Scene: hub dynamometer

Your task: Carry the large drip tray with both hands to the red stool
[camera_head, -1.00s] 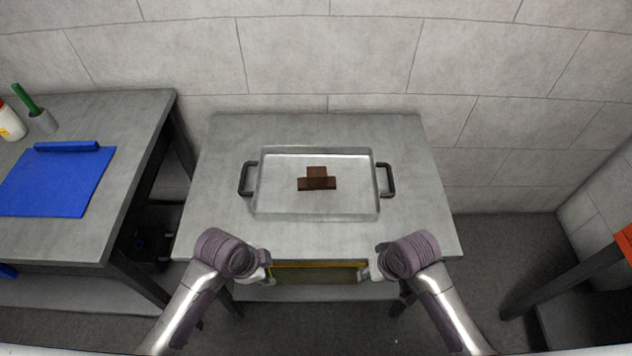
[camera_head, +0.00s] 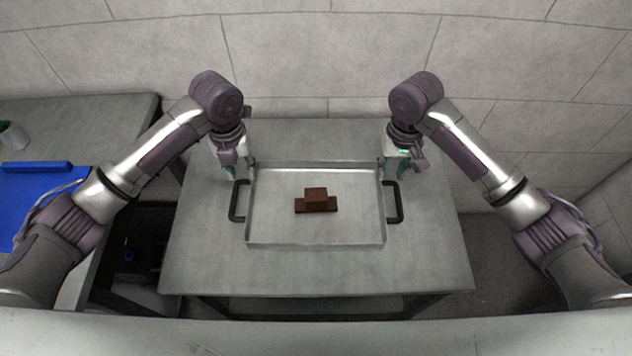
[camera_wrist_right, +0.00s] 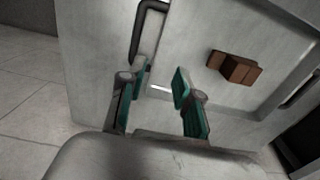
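The large drip tray (camera_head: 350,225) is a shallow metal tray lying flat on a grey table. It has a dark left handle (camera_head: 234,203) and a dark right handle (camera_head: 398,203). Brown blocks (camera_head: 316,201) rest inside it. My left gripper (camera_head: 232,168) hangs over the table near the back end of the left handle; its fingertips are unclear. My right gripper (camera_head: 402,165) is near the back end of the right handle. In the right wrist view its teal-padded fingers (camera_wrist_right: 158,92) are spread and empty, with the right handle (camera_wrist_right: 138,30) just beyond them. The red stool is out of view.
The grey table (camera_head: 315,275) has bare surface around the tray. A second table (camera_head: 85,112) at the left holds a blue board (camera_head: 38,195) and a small container (camera_head: 12,136). A wall (camera_head: 320,60) stands close behind. Floor (camera_head: 500,260) shows at right.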

